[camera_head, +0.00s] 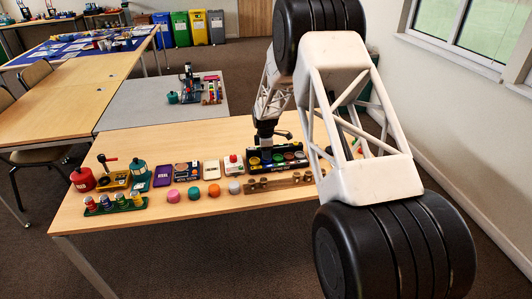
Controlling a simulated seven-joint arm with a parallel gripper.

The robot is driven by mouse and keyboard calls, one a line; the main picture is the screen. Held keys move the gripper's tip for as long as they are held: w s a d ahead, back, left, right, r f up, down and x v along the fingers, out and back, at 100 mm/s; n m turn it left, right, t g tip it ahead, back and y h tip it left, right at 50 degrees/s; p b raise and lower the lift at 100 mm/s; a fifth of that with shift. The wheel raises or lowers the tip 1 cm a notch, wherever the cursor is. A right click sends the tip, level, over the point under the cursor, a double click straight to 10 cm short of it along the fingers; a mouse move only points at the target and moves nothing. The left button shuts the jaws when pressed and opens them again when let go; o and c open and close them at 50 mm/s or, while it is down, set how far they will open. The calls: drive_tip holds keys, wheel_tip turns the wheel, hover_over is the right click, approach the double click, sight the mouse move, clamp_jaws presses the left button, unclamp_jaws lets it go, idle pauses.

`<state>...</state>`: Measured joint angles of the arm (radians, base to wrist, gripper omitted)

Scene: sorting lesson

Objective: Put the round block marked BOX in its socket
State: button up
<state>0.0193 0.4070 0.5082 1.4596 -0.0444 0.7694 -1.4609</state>
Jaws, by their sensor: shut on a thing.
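My gripper (266,143) is over the left part of a long black tray (279,167), which has a row of round coloured places in it. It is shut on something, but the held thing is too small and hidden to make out. Several round blocks stand in a row on the table front: a pink one (172,196), a teal one (193,194), an orange one (214,190) and a pale grey one (234,188). Any BOX marking is too small to read, so I cannot tell which block bears it.
A wooden rack (280,182) lies in front of the tray. To the left are a box with a red button (233,167), a purple box (162,177), a green rack of small bottles (116,205) and a red container (82,180). The table's front strip is bare.

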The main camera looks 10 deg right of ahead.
drive_tip(key=shift+f, duration=0.6)
idle(0.3)
drive_tip(key=o, duration=0.6)
drive_tip(key=shift+a+r, duration=0.2)
drive_tip(key=shift+r, duration=5.3)
drive_tip(key=shift+r, duration=0.1)
drive_tip(key=shift+r, duration=2.9)
drive_tip(key=shift+r, duration=0.1)
